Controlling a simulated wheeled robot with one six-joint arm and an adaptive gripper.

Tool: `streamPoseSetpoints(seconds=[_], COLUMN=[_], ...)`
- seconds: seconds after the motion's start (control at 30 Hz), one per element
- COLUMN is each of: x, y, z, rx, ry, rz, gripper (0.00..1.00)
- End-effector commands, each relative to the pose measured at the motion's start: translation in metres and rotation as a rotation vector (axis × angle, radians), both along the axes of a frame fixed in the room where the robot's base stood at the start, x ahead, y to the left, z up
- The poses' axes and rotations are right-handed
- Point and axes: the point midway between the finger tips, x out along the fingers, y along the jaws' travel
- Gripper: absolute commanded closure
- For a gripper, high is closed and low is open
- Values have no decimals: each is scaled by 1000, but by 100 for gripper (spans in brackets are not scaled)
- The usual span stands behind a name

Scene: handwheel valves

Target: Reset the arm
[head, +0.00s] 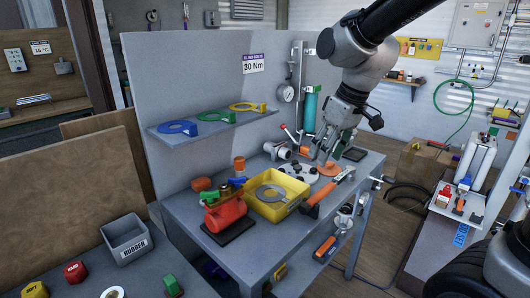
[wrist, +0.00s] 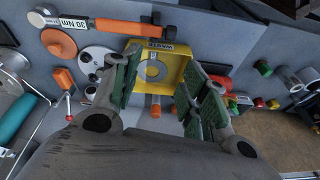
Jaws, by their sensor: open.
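My gripper (head: 325,148) hangs at the end of my raised arm, above the back right part of the grey workbench (head: 262,250). Its two fingers with green pads also show in the wrist view (wrist: 163,88). They are spread apart and nothing is between them. The yellow tray (head: 291,203) with a flat grey ring (head: 270,193) in it stands on the bench, left of and nearer than my gripper. In the wrist view the tray (wrist: 184,66) appears beyond the fingertips.
A red valve body (head: 226,213) stands left of the tray. An orange-handled tool (head: 328,192) lies to its right. A shelf (head: 205,128) holds blue, green and yellow rings. A teal cylinder (head: 310,108) stands behind my gripper. A grey bin (head: 127,246) stands at the left.

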Motion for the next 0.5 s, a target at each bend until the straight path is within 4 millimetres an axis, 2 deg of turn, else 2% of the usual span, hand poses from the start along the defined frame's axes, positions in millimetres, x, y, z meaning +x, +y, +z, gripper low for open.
streamPoseSetpoints(seconds=[0.1, 0.3, 0.4, 0.5], x=[-42, -111, -142, -162], y=[-45, -128, -160, -180], z=[3, 15, 20, 26], rx=[-35, -58, -58, -50], ry=[53, 45, 6, -50], rz=[-139, -397, -502, -570], gripper=[56, 56, 56, 56])
